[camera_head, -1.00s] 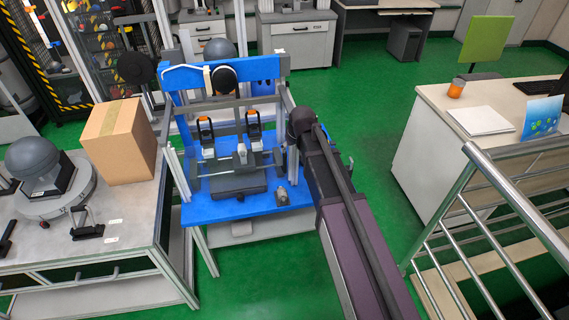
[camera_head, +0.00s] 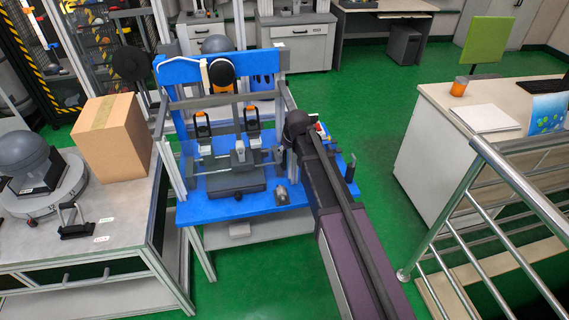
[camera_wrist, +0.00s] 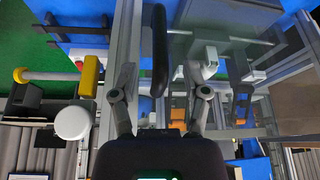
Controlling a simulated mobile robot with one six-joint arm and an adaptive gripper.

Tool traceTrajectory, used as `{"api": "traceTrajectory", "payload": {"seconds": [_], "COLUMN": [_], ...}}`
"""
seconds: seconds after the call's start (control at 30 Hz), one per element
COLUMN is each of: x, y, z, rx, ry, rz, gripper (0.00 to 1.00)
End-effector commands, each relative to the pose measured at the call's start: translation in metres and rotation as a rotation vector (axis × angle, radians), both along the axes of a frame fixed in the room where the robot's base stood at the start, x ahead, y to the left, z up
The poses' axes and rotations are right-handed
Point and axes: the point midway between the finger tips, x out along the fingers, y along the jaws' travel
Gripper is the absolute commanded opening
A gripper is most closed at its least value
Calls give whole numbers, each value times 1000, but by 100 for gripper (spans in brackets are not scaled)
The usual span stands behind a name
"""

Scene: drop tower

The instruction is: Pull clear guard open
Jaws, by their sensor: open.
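The clear guard (camera_head: 222,130) is a see-through panel on the front of the blue drop tower (camera_head: 180,70), in a grey frame. It looks closed, but its outline is faint. In the wrist view a see-through panel (camera_wrist: 222,48) shows at the upper right. A dark rounded bar (camera_wrist: 160,48), probably the guard's handle, stands upright in the picture. My gripper (camera_wrist: 161,75) is open, its two fingers apart on either side of that bar's lower part. I cannot tell if they touch it. In the head view my arm hides the gripper, at the tower's right side.
A cardboard box (camera_head: 113,140) and a grey dome (camera_head: 25,160) stand on the left bench (camera_head: 130,215). A metal railing (camera_head: 480,215) and a white desk (camera_head: 430,150) are on the right. Green floor (camera_head: 372,120) is free between tower and desk.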

Motion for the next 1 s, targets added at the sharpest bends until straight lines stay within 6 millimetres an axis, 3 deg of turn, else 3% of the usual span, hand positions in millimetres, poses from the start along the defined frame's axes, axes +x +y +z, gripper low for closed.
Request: {"api": "traceTrajectory", "payload": {"seconds": [0.6,1.0], "x": [18,21], "y": [10,12], "z": [-50,-58], "rx": [0,0], "ry": [0,0], "rz": [1,1], "gripper": [60,60]}}
